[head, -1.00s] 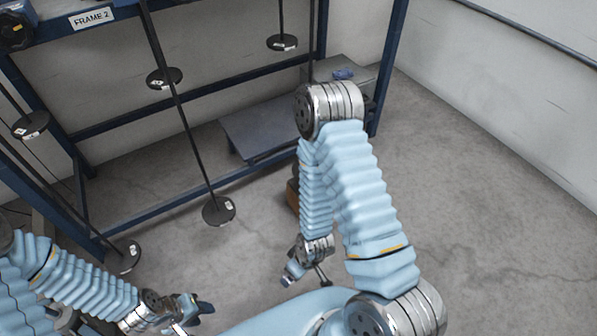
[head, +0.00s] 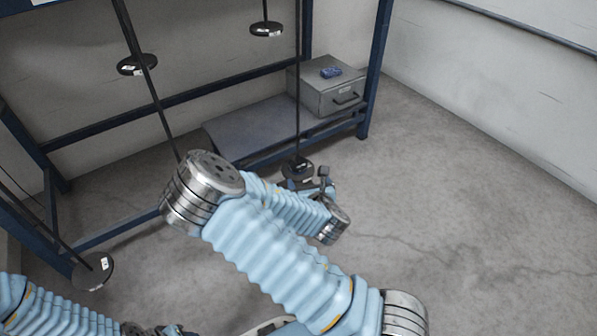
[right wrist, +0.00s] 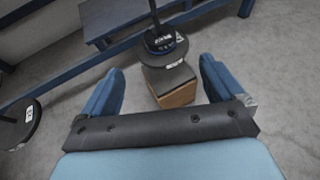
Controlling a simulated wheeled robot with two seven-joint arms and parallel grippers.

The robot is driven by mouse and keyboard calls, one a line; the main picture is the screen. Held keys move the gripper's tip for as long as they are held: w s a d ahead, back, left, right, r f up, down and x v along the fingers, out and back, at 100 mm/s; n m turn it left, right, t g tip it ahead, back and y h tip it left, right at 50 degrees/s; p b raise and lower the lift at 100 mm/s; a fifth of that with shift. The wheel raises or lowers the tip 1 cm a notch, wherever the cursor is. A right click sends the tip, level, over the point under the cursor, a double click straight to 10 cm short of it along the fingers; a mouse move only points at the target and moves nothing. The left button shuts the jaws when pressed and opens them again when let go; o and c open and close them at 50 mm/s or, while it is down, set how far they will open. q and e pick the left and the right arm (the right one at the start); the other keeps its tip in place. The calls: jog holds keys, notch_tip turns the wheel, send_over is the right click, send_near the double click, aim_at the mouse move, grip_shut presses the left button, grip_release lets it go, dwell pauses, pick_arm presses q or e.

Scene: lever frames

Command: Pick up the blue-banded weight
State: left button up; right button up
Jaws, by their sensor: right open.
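A dark round weight hangs on a thin rod over the floor in the head view (head: 298,165). In the right wrist view this weight (right wrist: 165,47) shows a bluish band around its edge. My right gripper (head: 312,183) is beside the hanging weight in the head view. In the right wrist view its two blue fingers (right wrist: 162,66) are spread and empty, with the weight ahead between them. My left gripper (head: 155,331) is mostly cut off at the bottom edge.
Other weights hang at left (head: 93,271), centre (head: 137,64) and top (head: 267,29) from the blue frame (head: 376,70). The floor at right is clear.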

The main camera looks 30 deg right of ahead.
jog(key=b, duration=0.1)
send_near(299, 165)
jog(key=x, duration=0.4)
jog(key=shift+w+d+f, duration=0.1)
jog(key=shift+w+f, duration=0.05)
jog(key=shift+w, duration=0.05)
jog(key=b+x, duration=0.1)
jog(key=x, duration=0.4)
jog(key=shift+f, duration=0.1)
jog(key=c, duration=1.3)
jog(key=shift+r, duration=0.7)
notch_tip(299, 165, up, 2)
jog(key=shift+r+p, duration=0.1)
jog(key=shift+p, duration=0.45)
jog(key=s+p, duration=0.1)
jog(key=s, duration=0.5)
jog(key=s+d+p, duration=0.1)
jog(key=s, duration=0.5)
jog(key=s+p, duration=0.2)
jog(key=s, duration=0.4)
jog(key=shift+d+r, duration=0.15)
jog(key=shift+r, duration=0.05)
